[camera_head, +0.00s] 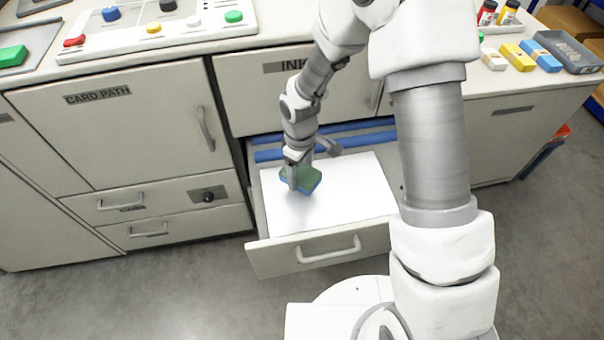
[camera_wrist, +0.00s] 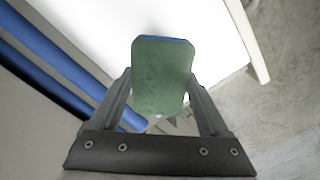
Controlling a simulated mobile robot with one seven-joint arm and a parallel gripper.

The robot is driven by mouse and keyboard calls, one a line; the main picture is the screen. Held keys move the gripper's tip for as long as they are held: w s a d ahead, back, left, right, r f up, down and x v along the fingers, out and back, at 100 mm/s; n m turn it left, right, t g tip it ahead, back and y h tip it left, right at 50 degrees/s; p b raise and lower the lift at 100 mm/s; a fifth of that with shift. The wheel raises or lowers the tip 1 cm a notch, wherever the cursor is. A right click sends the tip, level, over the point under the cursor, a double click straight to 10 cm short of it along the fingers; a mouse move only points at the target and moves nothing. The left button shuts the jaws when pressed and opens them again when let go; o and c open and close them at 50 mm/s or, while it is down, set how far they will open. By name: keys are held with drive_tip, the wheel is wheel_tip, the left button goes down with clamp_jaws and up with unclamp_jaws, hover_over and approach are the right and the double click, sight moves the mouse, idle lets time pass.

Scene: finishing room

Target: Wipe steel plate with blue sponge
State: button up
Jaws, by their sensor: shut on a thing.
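My gripper (camera_head: 293,172) is shut on the blue sponge (camera_head: 306,180), which has a green top face and blue below. In the wrist view the sponge (camera_wrist: 163,78) sits between the two fingers of my gripper (camera_wrist: 162,92), its green face toward the camera. The steel plate (camera_head: 350,194) is a bright, pale sheet lying in the open drawer. The sponge is over the plate's left part, toward the back. I cannot tell whether it touches the plate. The plate also shows in the wrist view (camera_wrist: 225,45), partly hidden by the sponge.
The drawer (camera_head: 300,262) stands open below the INK cabinet. Blue rollers (camera_head: 268,156) lie behind the plate. A control panel (camera_head: 120,42) with coloured buttons is on the counter at left. Yellow and blue blocks (camera_head: 519,57) and a grey tray (camera_head: 568,53) stand at right.

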sight(301, 173)
drive_tip(key=shift+r+p, duration=0.95)
drive_tip(key=shift+r, duration=0.75)
drive_tip(key=shift+s, duration=0.1)
